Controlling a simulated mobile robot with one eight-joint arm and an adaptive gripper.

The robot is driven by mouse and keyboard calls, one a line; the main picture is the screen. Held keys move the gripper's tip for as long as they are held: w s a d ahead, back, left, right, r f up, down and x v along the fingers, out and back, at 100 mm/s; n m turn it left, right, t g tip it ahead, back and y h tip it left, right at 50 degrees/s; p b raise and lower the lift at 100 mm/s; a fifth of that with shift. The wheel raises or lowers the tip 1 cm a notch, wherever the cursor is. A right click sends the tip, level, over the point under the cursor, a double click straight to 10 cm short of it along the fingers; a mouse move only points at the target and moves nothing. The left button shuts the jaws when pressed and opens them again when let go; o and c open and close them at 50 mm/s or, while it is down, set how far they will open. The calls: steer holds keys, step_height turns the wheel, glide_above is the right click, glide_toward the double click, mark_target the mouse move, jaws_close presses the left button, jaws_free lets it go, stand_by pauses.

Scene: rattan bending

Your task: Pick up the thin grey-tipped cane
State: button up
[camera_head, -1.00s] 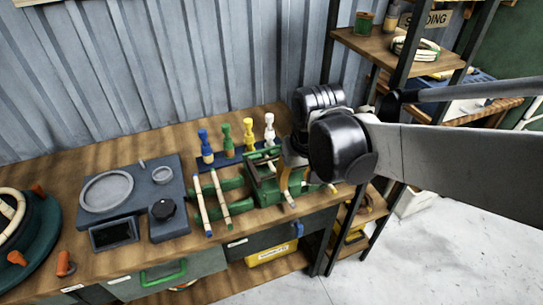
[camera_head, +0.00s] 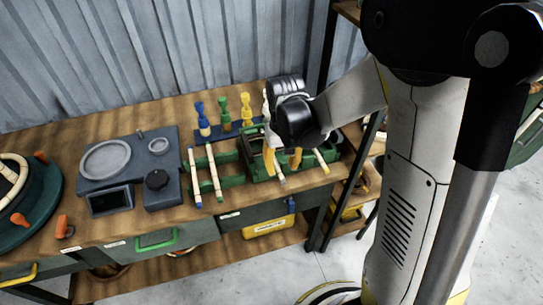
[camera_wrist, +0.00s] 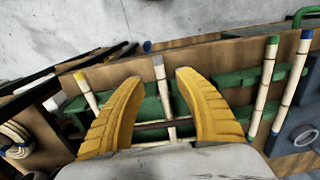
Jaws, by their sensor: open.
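The thin grey-tipped cane (camera_wrist: 163,95) lies across a green holder (camera_wrist: 122,105) and shows between my fingers in the wrist view. Its grey tip points up in that picture. My gripper (camera_wrist: 158,82) is open, with one yellow finger on each side of the cane. The fingers appear apart from it; their exact height above it is hard to tell. In the head view, my gripper (camera_head: 282,160) is over the green holder, and the cane's near end (camera_head: 281,181) shows below the fingers. The rest of the cane is hidden there.
A yellow-tipped cane (camera_wrist: 86,92) lies left of my fingers in the wrist view. A green-tipped cane (camera_wrist: 266,85) and a blue-tipped cane (camera_wrist: 294,82) lie right. Blue, green and yellow pegs (camera_head: 224,113) stand behind the holder. A grey device (camera_head: 130,170) is further left.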

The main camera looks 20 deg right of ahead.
mark_target(281, 175)
step_height(281, 175, down, 4)
steer(key=shift+f+b, duration=0.2)
steer(key=shift+b, duration=0.8)
steer(key=shift+r, duration=0.1)
jaws_close()
steer(key=shift+r, duration=0.1)
